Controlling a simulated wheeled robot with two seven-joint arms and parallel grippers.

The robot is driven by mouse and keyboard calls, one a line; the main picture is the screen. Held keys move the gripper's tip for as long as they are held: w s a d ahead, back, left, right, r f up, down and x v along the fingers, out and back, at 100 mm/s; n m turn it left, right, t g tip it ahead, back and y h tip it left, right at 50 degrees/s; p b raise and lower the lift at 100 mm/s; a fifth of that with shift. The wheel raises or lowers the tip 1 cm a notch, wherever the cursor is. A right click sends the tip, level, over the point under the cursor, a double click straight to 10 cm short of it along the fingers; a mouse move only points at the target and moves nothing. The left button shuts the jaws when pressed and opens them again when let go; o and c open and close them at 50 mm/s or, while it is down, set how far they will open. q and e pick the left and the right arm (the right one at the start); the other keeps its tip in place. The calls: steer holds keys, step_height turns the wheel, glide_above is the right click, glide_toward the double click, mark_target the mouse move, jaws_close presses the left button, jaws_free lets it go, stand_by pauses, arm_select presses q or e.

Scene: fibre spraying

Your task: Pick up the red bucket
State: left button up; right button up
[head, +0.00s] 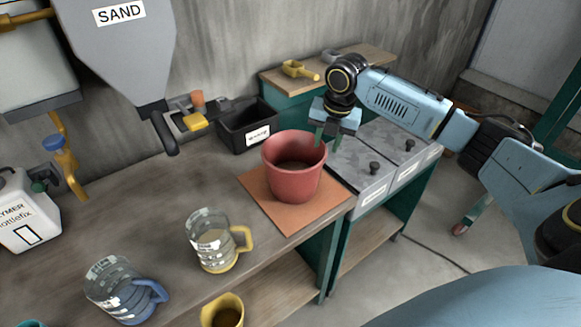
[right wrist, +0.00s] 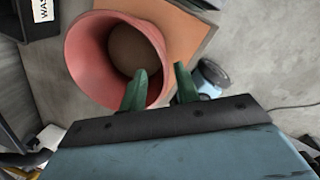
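The red bucket (head: 293,168) stands upright on an orange-brown mat (head: 262,195) at the right end of the workbench. Something brown lies inside it. In the right wrist view the bucket (right wrist: 88,62) fills the upper left. My right gripper (head: 325,142) is over the bucket's right rim. Its green fingers (right wrist: 162,80) are apart, one over the bucket's inside and one just outside the wall, with the rim between them. I cannot tell whether either finger touches it. My left gripper is not in view.
A black bin (head: 238,140) stands behind the bucket. A yellow-handled jug (head: 210,243) and a blue-handled jug (head: 118,288) stand in front to the left. Grey lidded boxes (head: 362,140) are at the right. A sand hopper (head: 120,50) hangs at the upper left.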

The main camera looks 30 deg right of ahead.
mark_target(319, 166)
steer(key=f, duration=0.4)
steer(key=shift+w+a+f, duration=0.1)
steer(key=shift+w+f, duration=0.15)
steer(key=shift+w+a+f, duration=0.1)
steer(key=shift+a+f, duration=0.05)
steer(key=shift+f, duration=1.15)
steer(key=shift+w+a+f, duration=0.1)
steer(key=shift+f, duration=1.15)
jaws_close()
steer(key=shift+w+r, duration=0.1)
